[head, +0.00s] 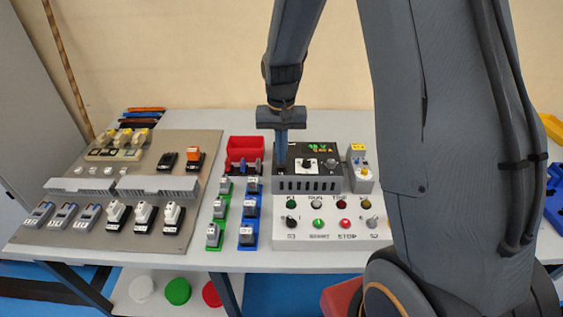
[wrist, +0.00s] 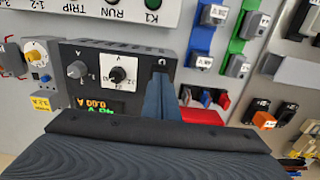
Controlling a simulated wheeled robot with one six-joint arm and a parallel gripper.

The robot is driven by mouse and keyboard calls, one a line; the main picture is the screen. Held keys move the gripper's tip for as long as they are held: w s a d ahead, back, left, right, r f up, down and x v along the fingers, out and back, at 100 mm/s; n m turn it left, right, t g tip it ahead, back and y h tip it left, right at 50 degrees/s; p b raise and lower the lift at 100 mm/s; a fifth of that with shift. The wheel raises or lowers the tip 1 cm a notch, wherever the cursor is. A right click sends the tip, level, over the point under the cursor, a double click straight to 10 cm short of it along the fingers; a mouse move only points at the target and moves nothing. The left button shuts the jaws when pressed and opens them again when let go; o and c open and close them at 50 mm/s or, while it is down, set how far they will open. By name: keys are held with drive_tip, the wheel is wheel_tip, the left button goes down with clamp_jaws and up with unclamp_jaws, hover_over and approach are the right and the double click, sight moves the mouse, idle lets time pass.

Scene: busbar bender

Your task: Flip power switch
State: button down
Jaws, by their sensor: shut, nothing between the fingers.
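My gripper (head: 281,163) is shut and empty, pointing down at the left end of a black control box (head: 325,154). In the wrist view, the closed fingers (wrist: 159,82) reach to a dark spot beside an "O" mark on the box (wrist: 140,58). The fingers hide most of what is there, so I cannot make out a power switch or its position. I cannot tell whether the tips touch the box. The box also carries a white-faced selector knob (head: 309,165), a grey knob (wrist: 77,69) and a lit display (head: 320,148).
A white panel (head: 329,230) with lamps and buttons lies in front of the box. Green and blue terminal strips (head: 250,207) and a red bin (head: 245,149) stand to its left. A grey component board (head: 165,160) fills the table's left side.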

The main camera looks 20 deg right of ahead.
drive_tip(key=shift+f+b, duration=0.35)
drive_tip(key=shift+f, duration=0.45)
idle(0.7)
drive_tip(key=shift+r, duration=0.1)
wheel_tip(320, 180, up, 7)
drive_tip(key=p, duration=0.5)
idle(0.4)
idle(0.3)
drive_tip(key=s+n+t+b, duration=0.1)
drive_tip(key=s+n+b, duration=0.2)
drive_tip(key=s, duration=1.4)
drive_tip(key=f+b, duration=0.1)
drive_tip(key=b, duration=0.2)
drive_tip(key=shift+s+n, duration=0.15)
drive_tip(key=shift+n, duration=0.15)
idle(0.6)
